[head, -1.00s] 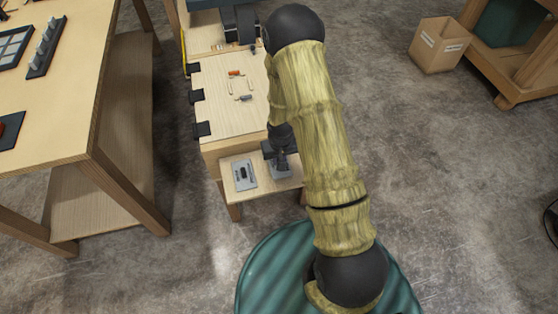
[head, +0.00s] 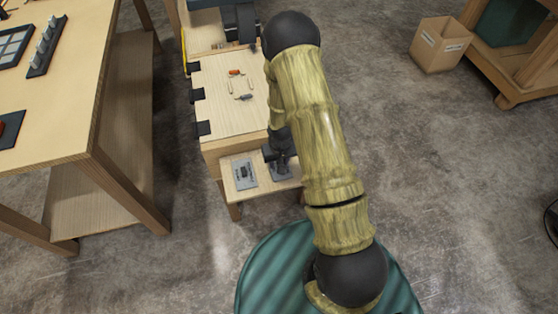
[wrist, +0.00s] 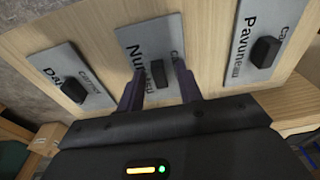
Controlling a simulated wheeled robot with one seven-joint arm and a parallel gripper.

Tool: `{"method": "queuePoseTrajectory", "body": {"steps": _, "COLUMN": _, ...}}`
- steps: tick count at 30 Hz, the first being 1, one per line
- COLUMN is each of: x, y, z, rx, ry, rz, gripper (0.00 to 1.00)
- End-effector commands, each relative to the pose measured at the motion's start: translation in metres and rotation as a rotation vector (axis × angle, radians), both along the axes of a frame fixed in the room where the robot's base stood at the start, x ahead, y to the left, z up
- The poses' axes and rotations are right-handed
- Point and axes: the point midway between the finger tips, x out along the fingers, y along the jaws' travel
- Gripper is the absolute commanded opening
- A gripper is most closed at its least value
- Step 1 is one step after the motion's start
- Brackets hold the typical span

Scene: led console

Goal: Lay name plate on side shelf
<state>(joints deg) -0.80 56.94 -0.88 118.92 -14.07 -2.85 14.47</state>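Three grey name plates with black knobs lie side by side on the light wooden side shelf (head: 236,190). In the wrist view the middle plate (wrist: 133,38), its lettering starting "Nu", is below my gripper (wrist: 159,90). The fingers are apart, one on each side of its black knob (wrist: 158,73), with gaps showing. Whether they touch the plate, I cannot tell. The left plate (wrist: 60,65) and the right plate, "Pavune" (wrist: 265,25), lie clear of the fingers. In the head view one plate (head: 245,173) shows left of my gripper (head: 281,168), which partly covers another.
A wooden worktop (head: 228,95) with small hardware stands directly behind and above the shelf. A larger table (head: 70,110) is at the left. A cardboard box (head: 438,45) stands on the floor at the back right. Open floor lies to the right.

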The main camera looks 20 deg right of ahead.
Motion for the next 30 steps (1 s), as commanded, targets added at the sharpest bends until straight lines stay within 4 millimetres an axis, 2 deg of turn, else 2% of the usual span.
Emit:
{"method": "queuePoseTrajectory", "body": {"steps": 8, "x": -0.002, "y": 0.000, "z": 0.029, "rx": 0.000, "ry": -0.003, "rz": -0.001, "gripper": 0.36}}
{"method": "queuePoseTrajectory", "body": {"steps": 21, "x": -0.011, "y": 0.000, "z": 0.102, "rx": 0.000, "ry": -0.003, "rz": 0.001, "gripper": 0.36}}
{"method": "queuePoseTrajectory", "body": {"steps": 25, "x": -0.014, "y": 0.000, "z": 0.116, "rx": 0.000, "ry": -0.001, "rz": -0.001, "gripper": 0.36}}
{"method": "queuePoseTrajectory", "body": {"steps": 30, "x": -0.014, "y": 0.001, "z": 0.121, "rx": 0.000, "ry": -0.001, "rz": 0.000, "gripper": 0.36}}
